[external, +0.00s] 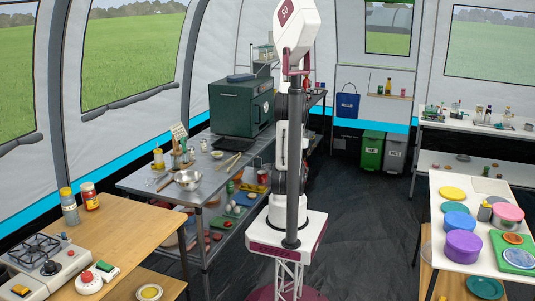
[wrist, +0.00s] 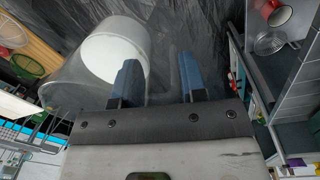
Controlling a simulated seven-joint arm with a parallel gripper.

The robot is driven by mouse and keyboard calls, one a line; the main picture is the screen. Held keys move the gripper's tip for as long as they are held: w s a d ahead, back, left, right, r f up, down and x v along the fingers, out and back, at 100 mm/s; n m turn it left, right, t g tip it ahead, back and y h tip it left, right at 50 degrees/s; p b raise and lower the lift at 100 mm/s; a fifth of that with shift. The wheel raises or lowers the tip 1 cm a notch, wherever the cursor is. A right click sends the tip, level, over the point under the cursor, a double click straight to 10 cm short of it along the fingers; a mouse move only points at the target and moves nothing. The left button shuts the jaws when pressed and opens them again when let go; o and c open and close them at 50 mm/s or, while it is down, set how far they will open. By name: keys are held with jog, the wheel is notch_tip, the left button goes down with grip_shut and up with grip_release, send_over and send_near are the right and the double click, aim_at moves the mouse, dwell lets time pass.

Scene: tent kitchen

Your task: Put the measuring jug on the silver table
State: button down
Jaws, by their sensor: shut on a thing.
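In the wrist view my gripper (wrist: 160,80) has its two blue fingers apart with a clear, see-through vessel at them, which I take to be the measuring jug (wrist: 65,88). Its faint wall spreads left of the fingers; its outline and the exact grip point are hard to make out. A white round shape shows through or beside it; I cannot tell if it is part of the jug. In the external view my arm hides the gripper and jug. The silver table (external: 222,176) stands left of my arm, with a metal bowl (external: 187,180) on its front part.
The silver table also holds bottles, utensils and a green oven (external: 241,105) at the back. A wooden table (external: 128,232) with a stove (external: 45,262) is at front left. A white table (external: 487,186) with coloured tubs is at right. Dark floor (external: 375,215) is open between.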

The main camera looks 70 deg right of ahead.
jog(key=w+a+m, duration=0.5)
jog(key=w+a, duration=1.5)
jog(key=a, duration=0.3)
jog(key=w+a+m, duration=0.2)
jog(key=a+m, duration=0.3)
jog(key=a, duration=2.2)
jog(key=shift+w+a+y, duration=0.2)
jog(key=shift+w+y, duration=0.1)
jog(key=shift+w, duration=0.1)
jog(key=shift+w, duration=0.1)
jog(key=w+d, duration=0.2)
jog(key=w, duration=0.5)
jog(key=w+d+f, duration=0.1)
jog(key=w+d, duration=0.1)
jog(key=w, duration=0.6)
jog(key=shift+w+f, duration=0.15)
jog(key=shift+f, duration=0.15)
